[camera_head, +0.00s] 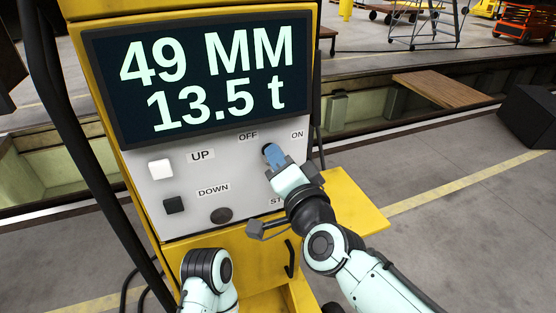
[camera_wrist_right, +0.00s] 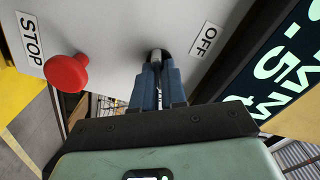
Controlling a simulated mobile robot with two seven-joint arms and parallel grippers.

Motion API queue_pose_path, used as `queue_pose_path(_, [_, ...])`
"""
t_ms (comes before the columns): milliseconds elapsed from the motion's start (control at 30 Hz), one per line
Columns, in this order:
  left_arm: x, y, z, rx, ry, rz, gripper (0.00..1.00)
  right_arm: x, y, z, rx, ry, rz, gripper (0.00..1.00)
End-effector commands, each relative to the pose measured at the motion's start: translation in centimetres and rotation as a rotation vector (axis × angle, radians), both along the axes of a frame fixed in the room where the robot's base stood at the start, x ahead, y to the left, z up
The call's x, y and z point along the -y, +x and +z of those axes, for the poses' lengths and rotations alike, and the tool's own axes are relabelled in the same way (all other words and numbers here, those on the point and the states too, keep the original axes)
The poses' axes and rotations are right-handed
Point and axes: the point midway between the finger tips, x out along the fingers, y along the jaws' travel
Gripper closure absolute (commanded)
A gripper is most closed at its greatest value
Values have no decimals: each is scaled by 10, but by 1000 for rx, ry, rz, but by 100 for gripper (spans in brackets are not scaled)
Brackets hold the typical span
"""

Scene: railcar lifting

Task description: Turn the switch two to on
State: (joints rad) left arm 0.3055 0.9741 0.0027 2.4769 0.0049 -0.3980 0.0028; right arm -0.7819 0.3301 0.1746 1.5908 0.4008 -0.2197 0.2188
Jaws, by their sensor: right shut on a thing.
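The switch (camera_head: 267,148) sits on the grey panel below the OFF and ON labels. Its metal lever (camera_wrist_right: 156,56) shows in the right wrist view, with the OFF label (camera_wrist_right: 207,39) to its right. My right gripper (camera_head: 271,156) is at the switch, its blue fingers shut on the lever; the fingers also show in the right wrist view (camera_wrist_right: 158,78). The fingers hide most of the lever, and I cannot tell which way it is set. The ON label (camera_head: 297,134) is up and right of the gripper. My left gripper is not in view.
The display (camera_head: 205,75) above reads 49 MM and 13.5 t. A white UP button (camera_head: 160,168) and black DOWN button (camera_head: 174,205) are on the panel's left. A red STOP button (camera_wrist_right: 67,74) sticks out near the gripper. A yellow shelf (camera_head: 355,205) juts out right.

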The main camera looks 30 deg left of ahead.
Motion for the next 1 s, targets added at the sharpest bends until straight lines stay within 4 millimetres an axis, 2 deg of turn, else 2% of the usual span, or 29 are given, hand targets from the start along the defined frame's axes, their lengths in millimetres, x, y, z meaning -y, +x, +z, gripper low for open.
queue_pose_path(600, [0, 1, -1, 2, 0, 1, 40, -1, -1, -1, -34, 25, 4, 100])
queue_pose_path(633, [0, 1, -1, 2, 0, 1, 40, -1, -1, -1, -34, 25, 4, 79])
queue_pose_path(700, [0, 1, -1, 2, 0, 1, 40, -1, -1, -1, -34, 25, 3, 63])
queue_pose_path(1000, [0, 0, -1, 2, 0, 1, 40, 1, -1, 0, -30, 25, 1, 63])
